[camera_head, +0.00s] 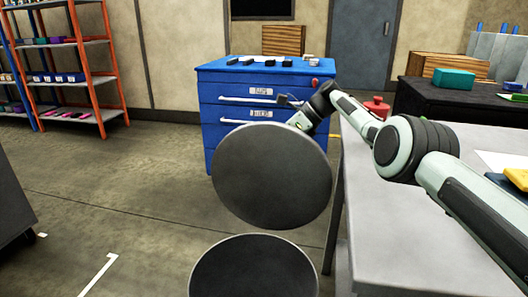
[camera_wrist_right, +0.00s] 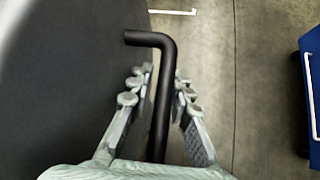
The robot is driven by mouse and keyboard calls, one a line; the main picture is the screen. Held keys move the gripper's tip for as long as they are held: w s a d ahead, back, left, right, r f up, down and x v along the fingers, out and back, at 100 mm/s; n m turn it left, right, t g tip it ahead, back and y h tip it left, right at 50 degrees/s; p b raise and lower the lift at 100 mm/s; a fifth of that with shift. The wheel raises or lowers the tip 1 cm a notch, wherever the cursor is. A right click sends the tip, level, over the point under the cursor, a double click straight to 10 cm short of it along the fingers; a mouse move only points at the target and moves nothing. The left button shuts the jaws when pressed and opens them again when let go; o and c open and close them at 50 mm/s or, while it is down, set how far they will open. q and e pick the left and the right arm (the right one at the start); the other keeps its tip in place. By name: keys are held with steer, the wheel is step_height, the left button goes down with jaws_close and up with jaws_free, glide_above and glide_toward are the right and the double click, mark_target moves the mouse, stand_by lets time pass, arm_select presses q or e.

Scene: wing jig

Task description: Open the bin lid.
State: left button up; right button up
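The bin (camera_head: 253,268) stands low in the middle of the head view, its round dark top partly cut off by the picture's lower edge. The round grey lid (camera_head: 272,175) is raised and steeply tilted above the bin's far side. My right gripper (camera_head: 297,122) is at the lid's upper far edge, its fingers mostly hidden there. The dark lid surface (camera_wrist_right: 70,80) fills the left side. My left gripper is not in view.
A blue drawer cabinet (camera_head: 222,118) stands behind the lid. A grey table (camera_head: 400,215) is close on the right, under my right arm. Orange shelving (camera_head: 75,60) is at the far left. The floor (camera_head: 130,185) left of the bin is clear.

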steer(key=shift+r, duration=0.25)
steer(key=v, duration=1.1)
steer(key=shift+d+r, duration=0.3)
steer(key=shift+r, duration=0.1)
